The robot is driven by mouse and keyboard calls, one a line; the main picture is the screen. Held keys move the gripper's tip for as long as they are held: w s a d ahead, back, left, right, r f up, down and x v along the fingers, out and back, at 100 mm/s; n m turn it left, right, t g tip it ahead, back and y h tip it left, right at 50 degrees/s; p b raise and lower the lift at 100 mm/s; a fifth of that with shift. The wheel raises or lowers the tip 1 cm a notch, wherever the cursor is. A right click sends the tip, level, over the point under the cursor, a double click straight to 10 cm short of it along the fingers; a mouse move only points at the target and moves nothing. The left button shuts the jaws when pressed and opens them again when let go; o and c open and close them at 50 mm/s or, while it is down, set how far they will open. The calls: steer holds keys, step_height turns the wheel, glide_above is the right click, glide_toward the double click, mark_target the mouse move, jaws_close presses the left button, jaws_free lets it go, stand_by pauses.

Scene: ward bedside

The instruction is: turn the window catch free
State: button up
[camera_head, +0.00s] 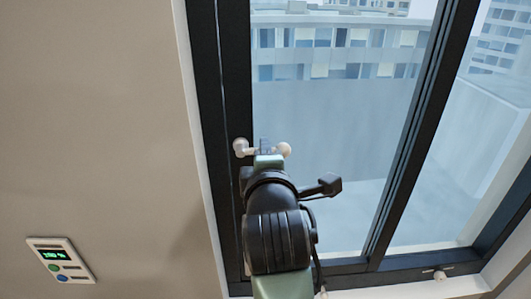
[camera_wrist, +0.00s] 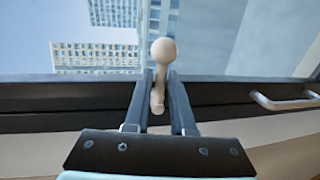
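The window catch (camera_head: 241,147) is a pale lever with rounded ends on the dark left upright of the window frame. In the head view it lies roughly sideways, with its middle hidden by my gripper (camera_head: 264,147). In the wrist view the catch (camera_wrist: 163,50) shows its round knob beyond the fingertips and its stem between the fingers. My gripper (camera_wrist: 161,78) has its two fingers close on either side of the stem and appears shut on it. Exact contact at the fingertips is hard to see.
The dark window frame (camera_head: 236,80) holds glass panes with buildings outside. A wall panel (camera_head: 62,260) with a green display is at lower left. A small pale fitting (camera_head: 439,274) sits at the lower right frame. A bar handle (camera_wrist: 285,101) shows at right in the wrist view.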

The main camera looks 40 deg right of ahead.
steer(key=shift+o, duration=1.4)
steer(key=v, duration=1)
steer(key=shift+s+a+r, duration=0.2)
steer(key=shift+s+r, duration=0.1)
steer(key=shift+s+p, duration=0.1)
steer(key=shift+p, duration=0.7)
